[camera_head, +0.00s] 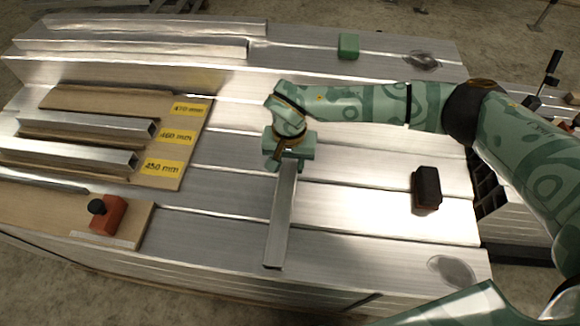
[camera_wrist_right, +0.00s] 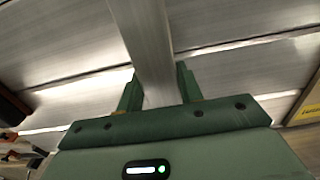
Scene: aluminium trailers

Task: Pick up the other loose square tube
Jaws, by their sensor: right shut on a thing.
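A loose square tube (camera_head: 280,220) of bare aluminium runs from my right gripper toward the near edge of the metal deck in the head view. My right gripper (camera_head: 288,160) is shut on its far end. In the right wrist view the tube (camera_wrist_right: 145,40) passes between the two fingers of the right gripper (camera_wrist_right: 158,90). I cannot tell whether the tube rests on the deck or is slightly above it. Two other square tubes (camera_head: 88,125) (camera_head: 80,155) lie on the wooden board at the left, beside the yellow 460 mm and 450 mm labels. My left gripper is not in view.
The wooden board (camera_head: 190,140) carries yellow labels. A red block with a black knob (camera_head: 108,214) sits at the near left. A dark block (camera_head: 426,188) lies on the deck at right, a green block (camera_head: 348,46) at the back. The deck between is clear.

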